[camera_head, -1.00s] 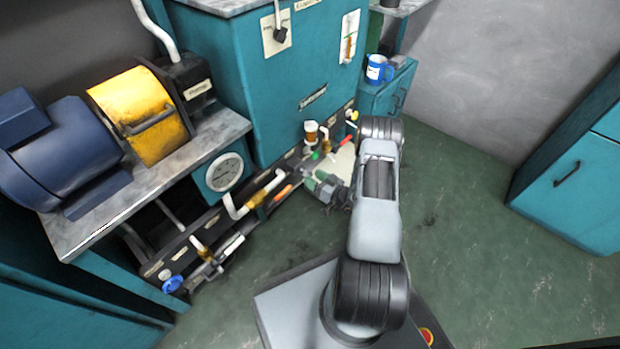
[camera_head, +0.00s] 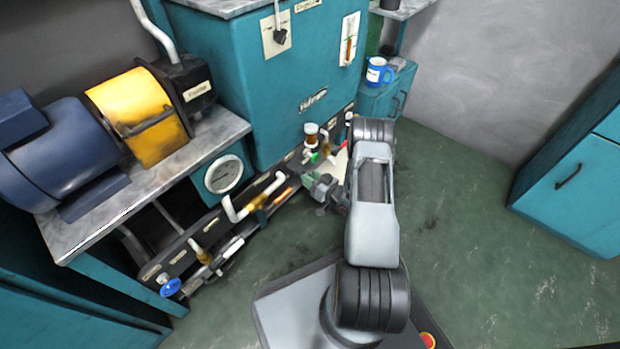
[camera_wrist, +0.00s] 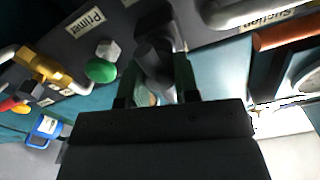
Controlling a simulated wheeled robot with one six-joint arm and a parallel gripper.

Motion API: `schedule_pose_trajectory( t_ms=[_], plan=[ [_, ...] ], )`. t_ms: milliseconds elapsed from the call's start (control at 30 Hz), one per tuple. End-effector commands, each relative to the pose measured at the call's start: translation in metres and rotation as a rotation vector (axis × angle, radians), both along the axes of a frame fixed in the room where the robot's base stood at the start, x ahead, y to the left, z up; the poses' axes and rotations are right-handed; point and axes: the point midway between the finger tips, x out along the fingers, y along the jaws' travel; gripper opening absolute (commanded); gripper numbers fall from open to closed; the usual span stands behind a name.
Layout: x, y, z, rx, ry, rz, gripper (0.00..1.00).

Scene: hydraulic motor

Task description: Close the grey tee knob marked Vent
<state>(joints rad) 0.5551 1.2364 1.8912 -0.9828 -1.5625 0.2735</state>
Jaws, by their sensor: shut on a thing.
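My gripper (camera_head: 322,187) is low in front of the pipe panel in the head view, close to the fittings. In the wrist view my gripper (camera_wrist: 154,82) is shut on a dark grey knob (camera_wrist: 153,55), which sits between the two fingers. The fingers and the dark gripper body hide part of it. I read no Vent label in any frame, so its marking cannot be confirmed. The knob cannot be made out in the head view.
In the wrist view a green knob (camera_wrist: 101,70) sits just left of the fingers, with a brass fitting (camera_wrist: 40,65) further left. An orange-brown handle (camera_wrist: 285,36) is at the right. A blue mug (camera_head: 378,70) stands on the cabinet. Open floor lies right of my arm.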

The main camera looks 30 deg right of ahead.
Motion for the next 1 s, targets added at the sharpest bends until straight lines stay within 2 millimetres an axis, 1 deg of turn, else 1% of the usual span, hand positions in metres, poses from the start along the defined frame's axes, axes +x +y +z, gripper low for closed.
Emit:
schedule_pose_trajectory(
  t_ms=[33, 133, 300, 467, 667, 1000],
  plan=[
    [-0.0002, 0.0001, 0.0001, 0.000, 0.000, 0.001, 0.15],
    [-0.0003, 0.0001, 0.0001, 0.000, 0.000, 0.001, 0.05],
    [-0.0003, 0.0001, 0.0003, 0.011, 0.005, 0.001, 0.05],
    [-0.0004, 0.0001, 0.0007, 0.061, 0.026, 0.001, 0.05],
    [-0.0006, 0.0001, 0.0008, 0.192, 0.087, 0.001, 0.05],
    [-0.0002, -0.0006, 0.0008, 0.486, 0.220, 0.001, 0.05]
  ],
)
